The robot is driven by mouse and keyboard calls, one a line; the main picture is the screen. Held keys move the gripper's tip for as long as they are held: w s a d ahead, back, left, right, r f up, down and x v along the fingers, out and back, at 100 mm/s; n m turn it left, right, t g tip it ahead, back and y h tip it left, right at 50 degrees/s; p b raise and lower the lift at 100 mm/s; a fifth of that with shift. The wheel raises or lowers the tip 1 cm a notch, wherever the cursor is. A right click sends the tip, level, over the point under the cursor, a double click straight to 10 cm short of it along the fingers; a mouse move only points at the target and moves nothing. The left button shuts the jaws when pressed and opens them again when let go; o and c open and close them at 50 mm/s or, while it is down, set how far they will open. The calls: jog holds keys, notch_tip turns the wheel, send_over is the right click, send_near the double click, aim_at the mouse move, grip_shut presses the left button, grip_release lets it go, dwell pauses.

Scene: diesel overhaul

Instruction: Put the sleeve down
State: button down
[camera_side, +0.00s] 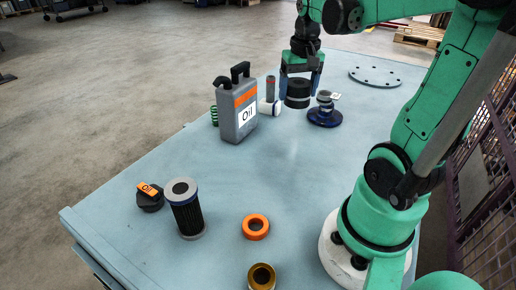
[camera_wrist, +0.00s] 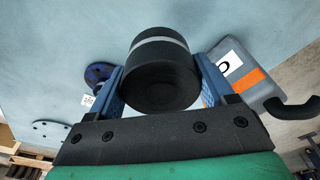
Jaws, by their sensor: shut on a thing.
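My gripper (camera_side: 301,86) is at the far part of the table, pointing down. Its two blue fingers are shut on the sleeve (camera_side: 297,94), a short black cylinder with a light grey band. In the wrist view the sleeve (camera_wrist: 162,80) sits between the fingers (camera_wrist: 160,66), one on each side, with its dark round end facing the camera. The sleeve is upright and low over the blue-grey table (camera_side: 200,160). I cannot tell whether its bottom touches the table.
Close left stand a grey oil can (camera_side: 237,112), a grey cylinder (camera_side: 270,88) and a white-and-red part (camera_side: 270,107). A blue flanged part (camera_side: 325,116) is close right. A holed disc (camera_side: 375,76) lies behind. A filter (camera_side: 186,210) and orange ring (camera_side: 255,227) are nearer; mid-table is clear.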

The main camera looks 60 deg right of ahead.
aim_at(291, 150)
notch_tip(291, 150, down, 14)
jog(key=shift+r, duration=0.25)
dwell(0.3)
jog(key=shift+f, duration=0.1)
grip_release()
jog(key=r, duration=0.8)
jog(key=s+a+r, duration=0.1)
jog(key=r, duration=0.3)
jog(key=w+a+n+t, duration=0.2)
jog(key=a+n+t, duration=0.1)
jog(key=a, duration=0.6)
jog(key=w+a+n+t+y, duration=0.1)
jog(key=w+a+n+t, duration=0.1)
jog(key=a+n, duration=0.3)
jog(key=a+t, duration=0.1)
jog(key=a, duration=0.3)
jog(key=shift+w+r+n, duration=0.3)
jog(key=shift+w+n, duration=0.1)
